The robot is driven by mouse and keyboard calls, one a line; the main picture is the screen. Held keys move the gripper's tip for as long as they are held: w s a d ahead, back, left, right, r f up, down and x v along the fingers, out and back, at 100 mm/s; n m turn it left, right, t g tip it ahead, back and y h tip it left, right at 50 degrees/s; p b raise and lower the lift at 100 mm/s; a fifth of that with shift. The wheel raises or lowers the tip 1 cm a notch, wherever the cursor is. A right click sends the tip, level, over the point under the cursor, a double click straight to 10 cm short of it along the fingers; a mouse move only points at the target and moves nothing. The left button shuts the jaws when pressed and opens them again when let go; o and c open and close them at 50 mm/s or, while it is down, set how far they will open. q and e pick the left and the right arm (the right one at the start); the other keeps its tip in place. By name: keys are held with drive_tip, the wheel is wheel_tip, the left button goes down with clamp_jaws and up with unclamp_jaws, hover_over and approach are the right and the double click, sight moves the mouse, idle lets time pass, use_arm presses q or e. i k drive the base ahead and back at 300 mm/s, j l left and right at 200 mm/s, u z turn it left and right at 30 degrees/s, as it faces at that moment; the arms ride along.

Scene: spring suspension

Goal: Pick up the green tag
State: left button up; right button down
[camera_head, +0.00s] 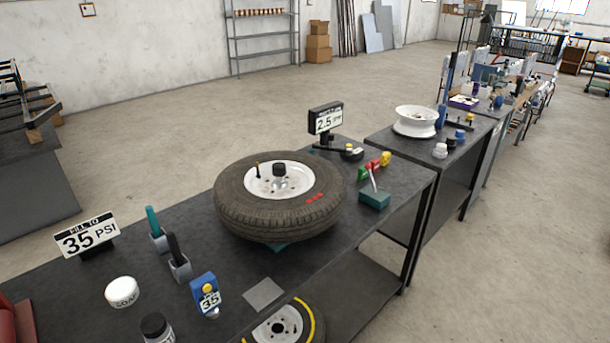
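A small green tag (362,172) stands near the right edge of the dark workbench (235,243), just right of the large tire. It is the nearest of a short row, with a red tag (374,165) and a yellow tag (386,158) behind it. A teal block (374,199) with a thin upright stem sits in front of the row. The green tag is small, and its lower part is hard to make out. Neither of my grippers is in view.
The tire (240,210) with a white rim fills the bench middle. A 2.5 display (326,120) stands behind it. A 35 PSI sign (87,236), soap tub (122,291), and blue gauge (206,294) are at the near left. A second bench (402,148) stands beyond a gap.

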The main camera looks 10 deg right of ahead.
sight(362, 173)
drive_tip(key=i+l, duration=0.15)
drive_tip(key=l, duration=0.2)
drive_tip(key=i+l, duration=0.15)
drive_tip(key=l, duration=0.25)
drive_tip(key=i+l, duration=0.15)
drive_tip(key=l, duration=0.2)
